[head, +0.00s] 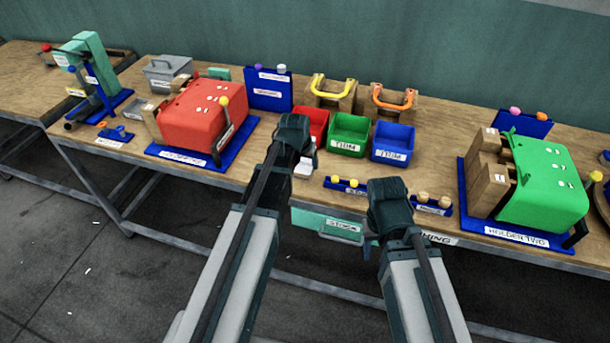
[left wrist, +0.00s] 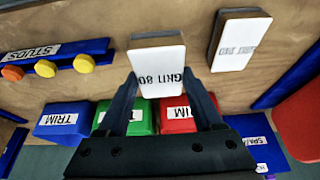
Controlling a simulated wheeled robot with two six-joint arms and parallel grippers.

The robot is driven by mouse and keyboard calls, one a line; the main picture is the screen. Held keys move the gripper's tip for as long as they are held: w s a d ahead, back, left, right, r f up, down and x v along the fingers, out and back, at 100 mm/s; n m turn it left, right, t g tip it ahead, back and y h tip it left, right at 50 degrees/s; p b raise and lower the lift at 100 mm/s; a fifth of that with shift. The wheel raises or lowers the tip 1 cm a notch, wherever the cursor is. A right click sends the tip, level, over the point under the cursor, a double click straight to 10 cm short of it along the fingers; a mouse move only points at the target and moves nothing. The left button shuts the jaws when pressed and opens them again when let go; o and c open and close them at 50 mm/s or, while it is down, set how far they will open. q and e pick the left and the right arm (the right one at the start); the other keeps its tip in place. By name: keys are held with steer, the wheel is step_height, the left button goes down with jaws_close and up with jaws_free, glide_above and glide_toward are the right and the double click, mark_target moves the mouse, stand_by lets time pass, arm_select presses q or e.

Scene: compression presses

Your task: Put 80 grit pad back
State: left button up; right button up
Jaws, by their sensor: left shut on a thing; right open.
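I cannot tell whether the pad touches the table. A second white-faced pad (left wrist: 240,42) lies apart from it, its label hard to read. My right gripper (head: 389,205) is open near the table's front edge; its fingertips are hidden.
Red (head: 313,122), green (head: 349,134) and blue (head: 392,143) bins stand behind the grippers. A blue stud strip (head: 358,188) lies to the right of the left gripper. A red press (head: 200,115) is left, a green press (head: 548,185) right. A drawer (head: 338,228) hangs under the table.

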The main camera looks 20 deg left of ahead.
mark_target(304, 166)
arm_select(q)
steer(key=shift+f, duration=0.1)
step_height(304, 166, down, 3)
steer(key=b, duration=0.3)
steer(key=shift+f+b, duration=0.2)
steer(key=shift+b, duration=0.15)
steer(key=shift+f, duration=0.2)
steer(key=o, duration=1.2)
steer(key=shift+r, duration=0.2)
